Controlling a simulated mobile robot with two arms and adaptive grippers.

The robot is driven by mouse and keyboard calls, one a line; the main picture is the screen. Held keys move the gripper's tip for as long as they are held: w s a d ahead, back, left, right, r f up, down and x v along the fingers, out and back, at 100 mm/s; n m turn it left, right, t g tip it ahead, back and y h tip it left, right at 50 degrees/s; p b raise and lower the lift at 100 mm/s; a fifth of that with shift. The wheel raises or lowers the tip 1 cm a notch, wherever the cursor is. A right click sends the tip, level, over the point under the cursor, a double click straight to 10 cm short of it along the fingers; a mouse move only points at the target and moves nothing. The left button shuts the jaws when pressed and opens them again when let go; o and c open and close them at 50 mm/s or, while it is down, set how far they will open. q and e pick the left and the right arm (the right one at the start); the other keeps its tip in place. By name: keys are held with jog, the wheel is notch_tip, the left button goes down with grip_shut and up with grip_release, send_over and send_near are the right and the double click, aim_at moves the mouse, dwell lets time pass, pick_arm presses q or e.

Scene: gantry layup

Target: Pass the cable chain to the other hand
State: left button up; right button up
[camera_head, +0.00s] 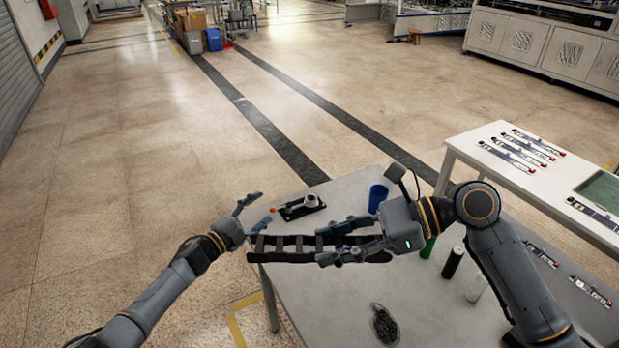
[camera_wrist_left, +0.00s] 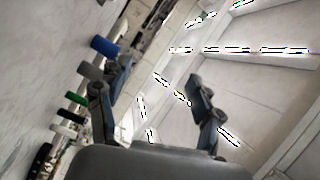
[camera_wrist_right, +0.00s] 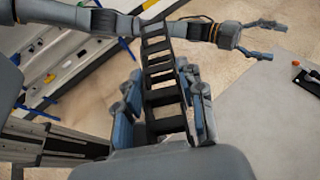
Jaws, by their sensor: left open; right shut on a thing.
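The cable chain (camera_head: 300,240) is a dark ladder-like strip. It lies level across the head view near the left part of the grey table (camera_head: 325,305), and its left end reaches past the table edge. My right gripper (camera_head: 322,244) is shut on the chain toward its right end. In the right wrist view the chain (camera_wrist_right: 158,67) runs away from between my right fingers (camera_wrist_right: 165,95). My left gripper (camera_head: 264,207) is open and empty, just above the chain's left end in the head view. It also shows open in the right wrist view (camera_wrist_right: 264,39), apart from the chain.
On the table are a dark fixture with a pale part (camera_head: 302,206), a blue cup (camera_head: 377,198), a black cylinder (camera_head: 453,262), a white cylinder (camera_head: 476,287) and a dark oval dish (camera_head: 384,325). A white table (camera_head: 465,150) stands at right. Floor at left is clear.

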pick_arm(q)
jog(key=s+d+r+m+g+h, duration=0.1)
jog(key=d+r+m+g+h, duration=0.35)
jog(key=r, duration=0.45)
jog(key=s+d+r+m+g+h, duration=0.1)
jog(key=d+r+m+h, duration=0.2)
jog(key=d+r+m, duration=0.5)
jog(key=s+d+r+m+g+y, duration=0.2)
jog(key=s+d+r+m+g, duration=0.8)
jog(key=s+r, duration=0.25)
jog(key=r+m+y, duration=0.1)
jog(key=m+y, duration=0.9)
jog(key=y, duration=0.7)
send_over(310, 243)
jog(key=shift+t+h, duration=0.35)
jog(key=shift+t, duration=0.1)
notch_tip(310, 243, down, 11)
